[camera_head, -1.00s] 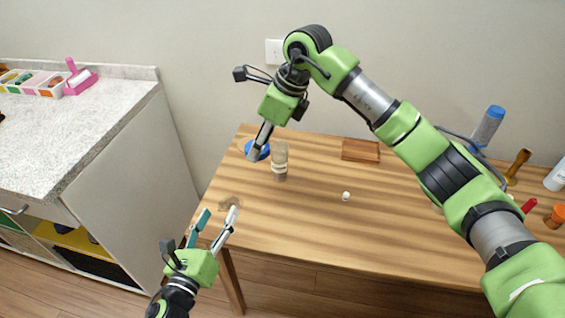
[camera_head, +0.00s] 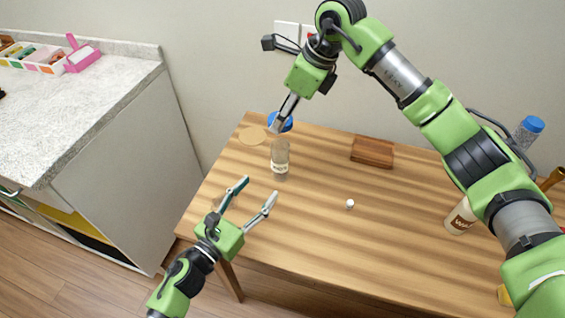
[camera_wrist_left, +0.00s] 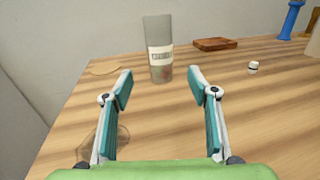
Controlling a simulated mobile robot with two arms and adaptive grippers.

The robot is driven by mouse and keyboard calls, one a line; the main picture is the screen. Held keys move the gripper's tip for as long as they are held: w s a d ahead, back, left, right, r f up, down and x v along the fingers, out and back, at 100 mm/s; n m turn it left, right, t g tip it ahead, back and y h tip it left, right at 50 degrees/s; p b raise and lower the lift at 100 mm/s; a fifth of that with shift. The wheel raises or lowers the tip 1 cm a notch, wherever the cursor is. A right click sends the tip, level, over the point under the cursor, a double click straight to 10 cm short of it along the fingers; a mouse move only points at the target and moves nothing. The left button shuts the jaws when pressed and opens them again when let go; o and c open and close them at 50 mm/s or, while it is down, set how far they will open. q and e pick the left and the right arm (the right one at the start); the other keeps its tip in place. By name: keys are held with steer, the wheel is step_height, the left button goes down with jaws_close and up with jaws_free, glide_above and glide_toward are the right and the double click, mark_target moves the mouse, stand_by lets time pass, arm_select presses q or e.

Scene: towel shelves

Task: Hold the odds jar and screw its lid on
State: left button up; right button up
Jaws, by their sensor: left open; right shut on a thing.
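The odds jar (camera_head: 280,160), a clear jar with a pale label, stands upright on the table. In the left wrist view the jar (camera_wrist_left: 159,50) stands beyond and between my open fingertips, with its label facing me. My left gripper (camera_head: 256,188) is open and empty, in front of the jar and apart from it. In the left wrist view its fingers (camera_wrist_left: 160,84) are spread wide. My right gripper (camera_head: 282,118) is shut on the blue lid (camera_head: 287,123), which it holds up behind the jar. The lid's lower side is partly hidden by the fingers.
A round tan coaster (camera_head: 252,137) lies left of the jar. A wooden tray (camera_head: 372,151) and a small white ball-like thing (camera_head: 350,204) lie to the right. A bottle (camera_head: 461,217) stands near my right arm. A counter (camera_head: 70,110) stands at left.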

mark_target(275, 169)
arm_select(q)
steer(key=shift+a, duration=0.1)
arm_select(e)
steer(key=shift+s+a+r, duration=0.1)
steer(key=shift+s, duration=0.05)
arm_select(q)
steer(key=x, duration=1.2)
steer(key=shift+r, duration=0.1)
jaws_close()
arm_select(e)
steer(key=shift+f, duration=2.5)
